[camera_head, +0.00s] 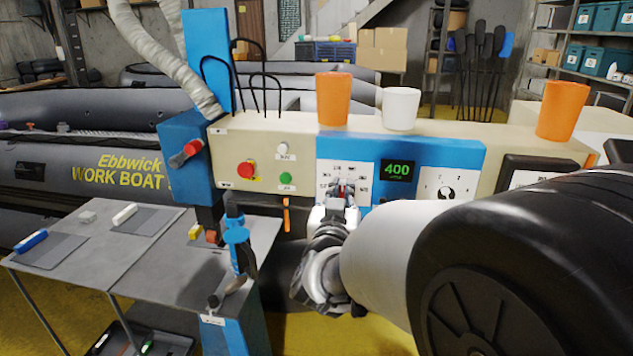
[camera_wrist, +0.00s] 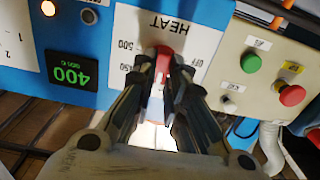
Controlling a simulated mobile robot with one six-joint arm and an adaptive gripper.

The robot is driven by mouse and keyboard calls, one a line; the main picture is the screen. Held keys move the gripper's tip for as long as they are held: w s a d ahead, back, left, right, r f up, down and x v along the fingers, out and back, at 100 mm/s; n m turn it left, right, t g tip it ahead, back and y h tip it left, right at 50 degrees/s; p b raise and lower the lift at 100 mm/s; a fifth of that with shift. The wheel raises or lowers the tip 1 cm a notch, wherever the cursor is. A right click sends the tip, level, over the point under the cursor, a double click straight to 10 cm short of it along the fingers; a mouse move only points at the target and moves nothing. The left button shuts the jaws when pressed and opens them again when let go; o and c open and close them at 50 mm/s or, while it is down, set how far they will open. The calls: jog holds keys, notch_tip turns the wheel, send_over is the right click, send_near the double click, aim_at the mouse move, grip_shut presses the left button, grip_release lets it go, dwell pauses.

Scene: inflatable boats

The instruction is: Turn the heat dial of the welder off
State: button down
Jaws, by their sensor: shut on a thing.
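The welder's heat dial (camera_wrist: 163,60) shows its red end between my fingertips in the wrist view, on a white plate marked HEAT. The label 500 is on one side and OFF on the other, and the red end lies between them. Its exact setting is hard to tell, as my fingers hide much of the dial. My gripper (camera_wrist: 164,78) is shut on it. In the head view my gripper (camera_head: 343,192) is at the blue panel (camera_head: 450,152), left of the green display (camera_head: 397,171), which reads 400.
A red button (camera_head: 245,170) and a green button (camera_head: 286,178) are left of the panel. Orange cups (camera_head: 333,98) and a white cup (camera_head: 401,108) stand on top of the welder. A grey table (camera_head: 160,260) is at the left, with a blue-handled tool (camera_head: 237,236) near its right end.

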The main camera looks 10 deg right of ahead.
jog(key=n+p, duration=0.3)
jog(key=n, duration=0.3)
jog(key=shift+a+n+p, duration=0.15)
jog(key=shift+n+p, duration=0.15)
jog(key=n+p, duration=0.3)
jog(key=n, duration=0.2)
jog(key=shift+w+a+f, duration=0.1)
jog(key=n+p, duration=0.1)
jog(key=n, duration=0.3)
jog(key=shift+p, duration=0.3)
jog(key=n+p, duration=0.2)
jog(key=n, duration=0.2)
jog(key=shift+f, duration=0.2)
jog(key=c, duration=1.6)
grip_release()
jog(key=shift+c, duration=0.2)
jog(key=shift+o, duration=0.2)
